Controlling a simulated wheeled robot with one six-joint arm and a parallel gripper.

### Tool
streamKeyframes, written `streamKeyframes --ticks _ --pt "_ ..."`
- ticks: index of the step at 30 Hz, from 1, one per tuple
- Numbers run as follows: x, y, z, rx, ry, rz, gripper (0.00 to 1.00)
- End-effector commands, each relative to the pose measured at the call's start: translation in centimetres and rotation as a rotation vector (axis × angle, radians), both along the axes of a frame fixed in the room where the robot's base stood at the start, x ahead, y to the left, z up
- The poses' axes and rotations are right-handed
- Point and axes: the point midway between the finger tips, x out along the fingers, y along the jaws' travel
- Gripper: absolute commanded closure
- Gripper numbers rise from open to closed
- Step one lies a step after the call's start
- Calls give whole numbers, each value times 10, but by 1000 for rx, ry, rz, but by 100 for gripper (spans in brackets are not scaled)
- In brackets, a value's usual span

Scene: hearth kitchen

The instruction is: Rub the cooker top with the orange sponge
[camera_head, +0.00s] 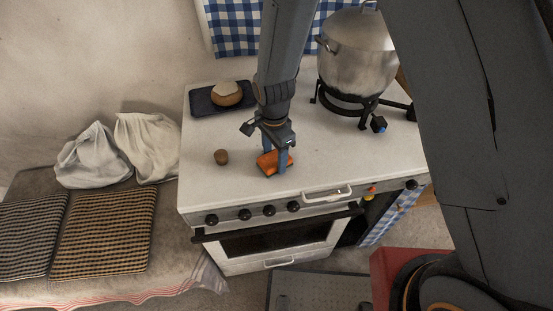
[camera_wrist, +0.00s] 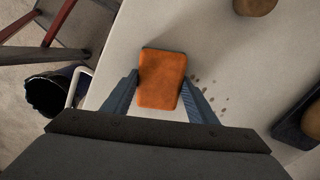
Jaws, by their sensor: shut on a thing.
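The orange sponge (camera_head: 268,165) is at the front middle of the white cooker top (camera_head: 225,181). My gripper (camera_head: 275,163) points down and its blue-grey fingers are shut on the sponge. In the wrist view the sponge (camera_wrist: 160,80) lies between the two fingertips (camera_wrist: 160,92), close to the cooker's front edge. I cannot tell whether its underside touches the surface. Several small dark spots (camera_wrist: 205,90) mark the cooker top (camera_wrist: 215,50) beside the sponge in the wrist view.
A small brown round thing (camera_head: 221,157) stands left of the sponge. A dark tray (camera_head: 203,104) with a round loaf-like thing (camera_head: 226,93) lies at the back left. A steel pot (camera_head: 356,55) stands on a black burner (camera_head: 345,105) at the right. Knobs and a handle (camera_head: 327,194) line the front.

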Motion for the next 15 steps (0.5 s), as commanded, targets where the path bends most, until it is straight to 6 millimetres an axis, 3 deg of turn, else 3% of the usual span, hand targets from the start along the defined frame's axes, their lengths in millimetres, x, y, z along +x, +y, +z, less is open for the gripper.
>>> streamKeyframes --ticks 6,15 --pt "18 5 -2 1 -1 -1 65" --pt "28 8 -1 1 -2 -1 65"
